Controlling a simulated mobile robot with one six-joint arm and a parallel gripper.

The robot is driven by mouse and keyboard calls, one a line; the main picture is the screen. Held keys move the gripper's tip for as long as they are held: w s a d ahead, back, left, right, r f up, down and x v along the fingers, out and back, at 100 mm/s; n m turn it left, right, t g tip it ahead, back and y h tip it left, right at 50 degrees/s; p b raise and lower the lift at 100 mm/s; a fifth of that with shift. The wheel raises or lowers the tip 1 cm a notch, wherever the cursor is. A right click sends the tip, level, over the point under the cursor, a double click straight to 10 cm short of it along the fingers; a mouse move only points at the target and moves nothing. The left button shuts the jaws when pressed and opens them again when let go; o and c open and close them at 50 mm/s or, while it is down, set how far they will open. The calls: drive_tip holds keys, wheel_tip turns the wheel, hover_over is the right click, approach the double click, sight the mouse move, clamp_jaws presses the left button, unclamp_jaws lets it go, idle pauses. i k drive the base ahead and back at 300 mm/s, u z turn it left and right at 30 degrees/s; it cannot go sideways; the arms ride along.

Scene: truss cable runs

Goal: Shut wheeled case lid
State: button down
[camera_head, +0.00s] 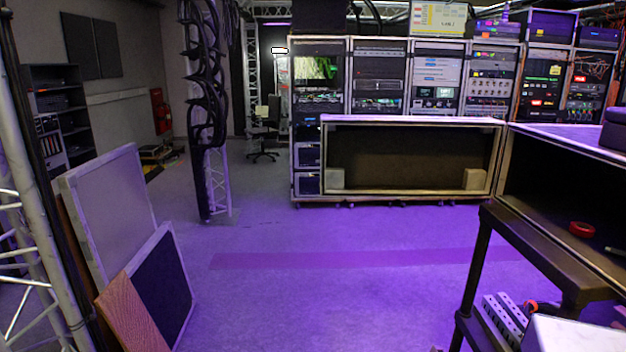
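A long wheeled case (411,193) stands on the floor at the centre back, in front of the equipment racks. Its front faces me, framed by a pale metal edge, and shows a dark interior with a light block in each lower corner. Small casters show under its base. I cannot make out a separate lid on it or tell how a lid is set. My gripper is not in view.
Panels (112,215) lean at the left beside a truss. A cable-wrapped truss post (207,120) stands left of the case. A dark table (540,245) carries another open-fronted case at right. The purple-lit floor (330,290) between is clear.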

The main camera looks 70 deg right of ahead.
sight(362, 155)
drive_tip(key=i, duration=0.95)
